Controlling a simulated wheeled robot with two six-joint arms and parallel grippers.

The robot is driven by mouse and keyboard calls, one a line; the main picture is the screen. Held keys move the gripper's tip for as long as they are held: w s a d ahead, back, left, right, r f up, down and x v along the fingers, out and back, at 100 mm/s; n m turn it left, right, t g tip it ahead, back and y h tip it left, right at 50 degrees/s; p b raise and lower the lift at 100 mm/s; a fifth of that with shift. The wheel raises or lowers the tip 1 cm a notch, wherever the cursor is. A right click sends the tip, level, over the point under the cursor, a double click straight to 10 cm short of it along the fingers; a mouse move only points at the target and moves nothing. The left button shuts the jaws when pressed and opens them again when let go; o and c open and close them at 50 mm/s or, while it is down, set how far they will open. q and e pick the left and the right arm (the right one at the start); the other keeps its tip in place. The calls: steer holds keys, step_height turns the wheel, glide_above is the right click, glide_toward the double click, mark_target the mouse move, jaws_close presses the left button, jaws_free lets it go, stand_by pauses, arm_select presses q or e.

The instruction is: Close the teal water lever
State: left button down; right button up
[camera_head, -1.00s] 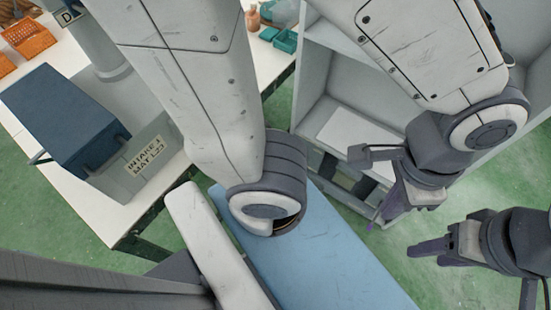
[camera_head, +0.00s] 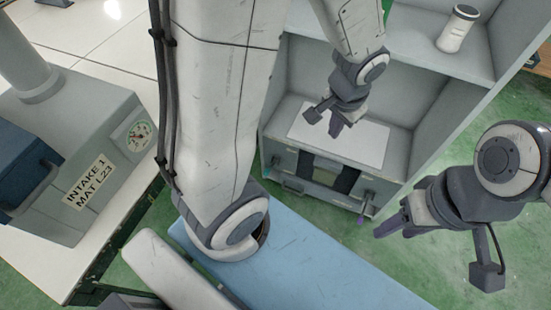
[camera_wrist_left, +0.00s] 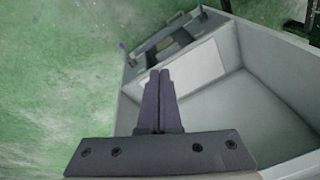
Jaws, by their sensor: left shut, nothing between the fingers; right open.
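A small teal lever end (camera_head: 277,161) shows at the left of the grey cabinet's lower front in the head view. A teal tip also shows at the top edge of the left wrist view (camera_wrist_left: 198,4). How the lever is turned is too small to tell. My left gripper (camera_head: 337,128) is over the white sheet inside the cabinet, to the right of the teal lever and apart from it. Its fingers are together and empty in the left wrist view (camera_wrist_left: 159,75). My right gripper (camera_head: 382,230) is open over the floor at the right, in front of the cabinet.
A purple-tipped lever (camera_head: 362,218) is at the right of the cabinet's lower front. The cabinet (camera_head: 420,115) has side walls and an upper shelf with a white cylinder (camera_head: 457,30). A blue bench top (camera_head: 320,270) lies in front. A gauge box (camera_head: 105,160) stands on the left table.

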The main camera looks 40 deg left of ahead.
arm_select(q)
steer(key=w+a+f+n+b, duration=0.1)
steer(key=w+a+f+b, duration=0.15)
steer(key=a+f, duration=0.45)
steer(key=w+a+f+n+b, duration=0.2)
steer(key=a+f+b, duration=0.15)
steer(key=f, duration=0.55)
steer(key=n+t+b, duration=0.1)
steer(key=n+b, duration=0.2)
steer(key=b, duration=0.4)
glide_above(267, 171)
step_height(267, 171, down, 18)
steer(key=shift+s, duration=0.15)
arm_select(e)
step_height(267, 171, down, 16)
arm_select(q)
steer(key=b+x, duration=0.7)
steer(key=x, duration=0.4)
steer(key=shift+s+d+f, duration=0.1)
steer(key=shift+s, duration=0.05)
steer(key=shift+s+d+f+m+b, duration=0.1)
steer(key=shift+s+f+m+b, duration=0.35)
steer(key=shift+b, duration=0.8)
steer(key=shift+s+d+f+b, duration=0.1)
steer(key=shift+s+f+b, duration=0.4)
steer(key=shift+f+b, duration=0.25)
arm_select(e)
step_height(267, 171, down, 11)
